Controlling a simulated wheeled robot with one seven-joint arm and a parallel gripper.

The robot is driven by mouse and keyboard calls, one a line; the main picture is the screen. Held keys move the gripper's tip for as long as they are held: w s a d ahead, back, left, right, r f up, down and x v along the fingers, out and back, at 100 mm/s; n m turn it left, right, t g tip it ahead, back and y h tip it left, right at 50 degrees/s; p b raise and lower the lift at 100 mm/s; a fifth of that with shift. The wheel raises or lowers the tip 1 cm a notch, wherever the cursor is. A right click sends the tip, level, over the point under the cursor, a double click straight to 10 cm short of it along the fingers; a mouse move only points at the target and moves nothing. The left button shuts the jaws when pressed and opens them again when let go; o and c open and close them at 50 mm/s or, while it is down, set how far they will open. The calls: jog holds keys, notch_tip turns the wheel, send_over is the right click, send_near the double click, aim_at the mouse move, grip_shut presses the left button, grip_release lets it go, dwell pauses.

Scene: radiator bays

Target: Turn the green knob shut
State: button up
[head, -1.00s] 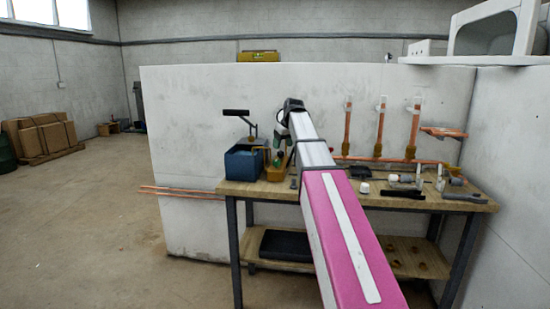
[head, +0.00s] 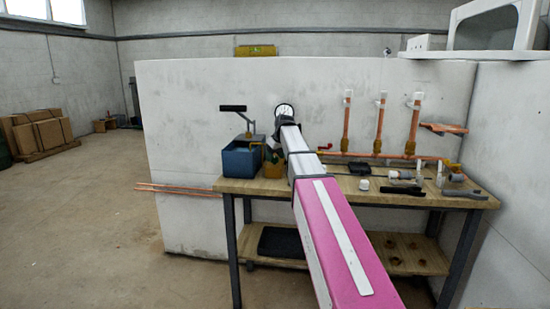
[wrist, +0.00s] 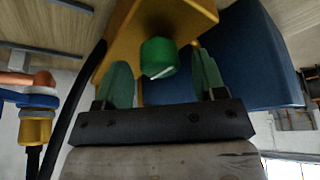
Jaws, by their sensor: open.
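The green knob (wrist: 158,57) shows in the wrist view with a white mark on its face. It is in front of a yellow box-like body (wrist: 185,20); how it is fixed there is hidden. My gripper (wrist: 161,64) is open, with one green finger on each side of the knob and visible gaps between. I cannot tell whether the fingertips reach as deep as the knob. In the head view the yellow body (head: 273,168) stands on the bench beside a blue box, and my arm hides most of the gripper and knob.
The blue box (head: 241,161) is close by, also right of the fingers in the wrist view (wrist: 250,55). Copper pipes (head: 379,128) rise behind the bench (head: 345,192). A red handle (head: 325,148) is right of my arm. Several tools and fittings lie on the bench's right.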

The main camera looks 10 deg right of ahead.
jog(key=shift+w+f, duration=0.1)
jog(key=shift+f, duration=0.15)
jog(key=shift+a, duration=0.1)
jog(key=c, duration=0.9)
